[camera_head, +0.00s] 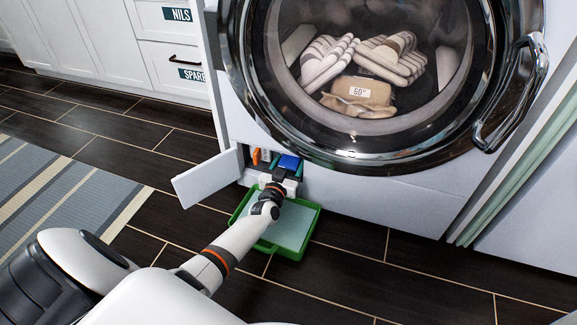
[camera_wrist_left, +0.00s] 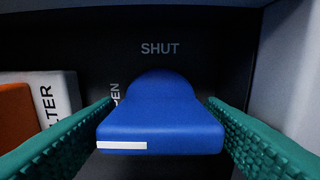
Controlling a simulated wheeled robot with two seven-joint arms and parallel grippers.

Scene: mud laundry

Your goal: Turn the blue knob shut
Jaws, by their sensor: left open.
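The blue knob (camera_head: 289,161) sits in the open compartment low on the front of the washing machine; in the left wrist view the knob (camera_wrist_left: 160,125) fills the middle. Its flat grip lies level, with a white stripe on the left part of its front edge. The word SHUT (camera_wrist_left: 160,48) stands above it. Upright lettering at its left, ending in EN, is partly hidden. My left gripper (camera_wrist_left: 160,104) is open, one teal ridged pad on each side of the knob; contact cannot be told. My right gripper is not in view.
An orange part and a white part marked FILTER (camera_wrist_left: 55,92) are left of the knob. The compartment's white flap (camera_head: 207,179) hangs open at left. A green tray (camera_head: 312,222) with pale content lies below. The washer door (camera_head: 370,150) is above, with laundry behind its glass.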

